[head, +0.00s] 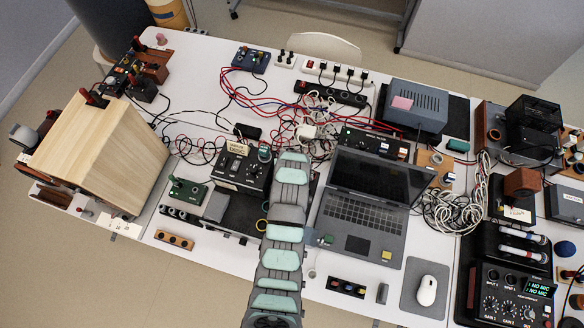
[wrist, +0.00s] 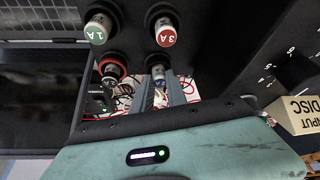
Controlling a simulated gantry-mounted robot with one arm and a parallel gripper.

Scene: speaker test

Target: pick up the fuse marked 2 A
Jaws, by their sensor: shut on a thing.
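In the wrist view, my gripper (wrist: 160,84) is shut on a small light-coloured fuse (wrist: 158,71) at a dark panel. Its marking is too small and shadowed to read, so I cannot tell whether it is the 2 A. I cannot tell whether it is still seated in its holder. Above it stand a fuse with a green cap marked 1 A (wrist: 97,31) and one with a red cap marked 3 A (wrist: 166,34). A red-ringed round part (wrist: 113,69) is left of the held fuse. In the head view, my arm hides the jaws and the fuses.
A box labelled INPUT DISC (wrist: 298,112) stands right of my gripper in the wrist view. In the head view, an open laptop (head: 366,205) is right of my arm. Red and black cables (head: 270,98) tangle behind. A wooden cabinet (head: 98,150) stands at left.

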